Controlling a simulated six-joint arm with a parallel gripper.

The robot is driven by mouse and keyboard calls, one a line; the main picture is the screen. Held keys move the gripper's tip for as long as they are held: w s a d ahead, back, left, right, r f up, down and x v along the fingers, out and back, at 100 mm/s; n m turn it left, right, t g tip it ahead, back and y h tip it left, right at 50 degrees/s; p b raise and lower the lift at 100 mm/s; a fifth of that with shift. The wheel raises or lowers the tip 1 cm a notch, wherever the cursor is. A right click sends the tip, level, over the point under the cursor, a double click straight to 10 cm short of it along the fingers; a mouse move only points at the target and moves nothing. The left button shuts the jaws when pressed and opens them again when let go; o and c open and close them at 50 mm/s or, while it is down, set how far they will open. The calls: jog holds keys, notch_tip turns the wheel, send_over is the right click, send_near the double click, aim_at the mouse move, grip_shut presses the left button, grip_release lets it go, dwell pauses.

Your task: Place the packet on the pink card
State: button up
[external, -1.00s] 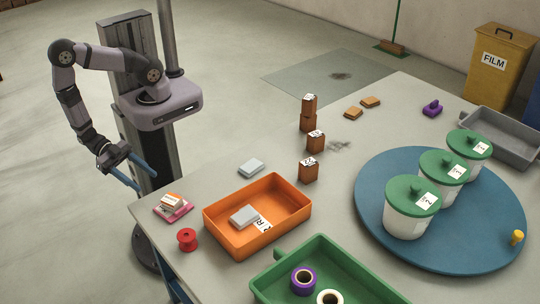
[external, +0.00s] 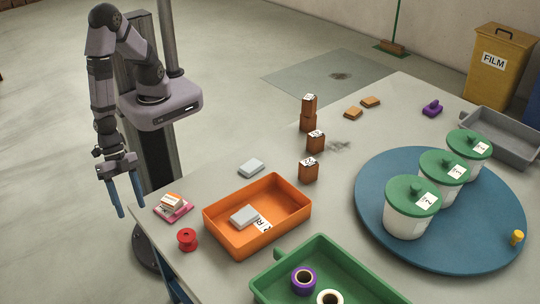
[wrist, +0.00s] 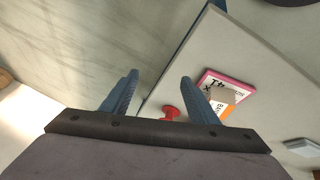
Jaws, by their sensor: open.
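The pink card (external: 182,212) lies near the table's left corner; its pink edge also shows in the wrist view (wrist: 236,82). A small orange and white packet (external: 172,201) rests on top of it, and it shows partly in the wrist view (wrist: 198,108), half hidden behind my right finger. My gripper (external: 130,208) is open and empty. It points down beyond the table's left edge, to the left of the card and apart from it. In the wrist view its two blue fingers (wrist: 159,77) are spread.
A red spool (external: 187,240) stands just in front of the card. An orange tray (external: 286,220) holding a pale box is to the right, with another pale box (external: 251,168) behind. A green tray (external: 335,262) and a blue turntable (external: 460,245) with lidded tubs stand farther right.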

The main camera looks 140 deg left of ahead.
jog(key=w+a+r+m+g+h, duration=0.1)
jog(key=a+r+m+g, duration=0.15)
jog(key=a+r, duration=0.6)
jog(key=s+a+g, duration=0.1)
jog(key=s+a, duration=0.1)
jog(key=a, duration=0.3)
jog(key=s+a+r+g+y, duration=0.1)
jog(key=s+a, duration=0.1)
jog(key=a, duration=0.4)
jog(key=s+a+m+g+y, duration=0.1)
jog(key=s+a, duration=0.2)
jog(key=a, duration=0.3)
jog(key=shift+r, duration=0.3)
